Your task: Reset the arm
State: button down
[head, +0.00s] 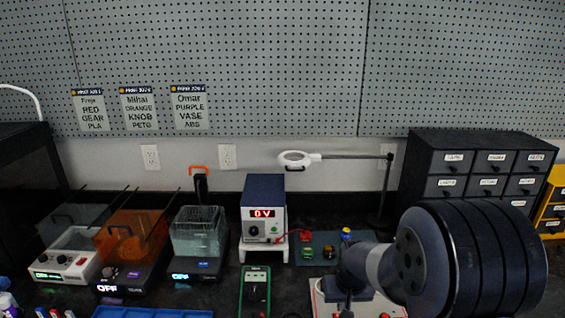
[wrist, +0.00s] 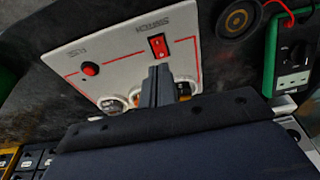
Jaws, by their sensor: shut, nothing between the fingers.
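My arm (head: 450,262) stands large and dark at the right front of the head view, its thick rounded links over the bench. My gripper (wrist: 158,85) shows in the wrist view as narrow grey fingers closed together, with nothing between them. I cannot tell if the fingers touch the panel. In the head view the panel (head: 325,308) is mostly hidden by my arm.
A power supply (head: 264,205) reading 0 V stands mid-bench, with a green multimeter (head: 255,290) in front. A magnifier lamp (head: 388,180) and a dark drawer cabinet (head: 480,165) stand behind my arm. A blue tray (head: 150,313) lies at the front.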

jog(key=shift+x, duration=0.75)
jog(key=shift+w+f+b, duration=0.1)
jog(key=shift+w+b, duration=0.1)
jog(key=shift+b, duration=0.4)
jog(key=shift+s+r+b, duration=0.2)
jog(key=shift+r+b, duration=0.1)
jog(key=shift+b, duration=0.45)
jog(key=shift+v, duration=1.2)
jog(key=shift+x, duration=1.05)
jog(key=shift+w+r+p, duration=0.15)
jog(key=shift+p, duration=1.55)
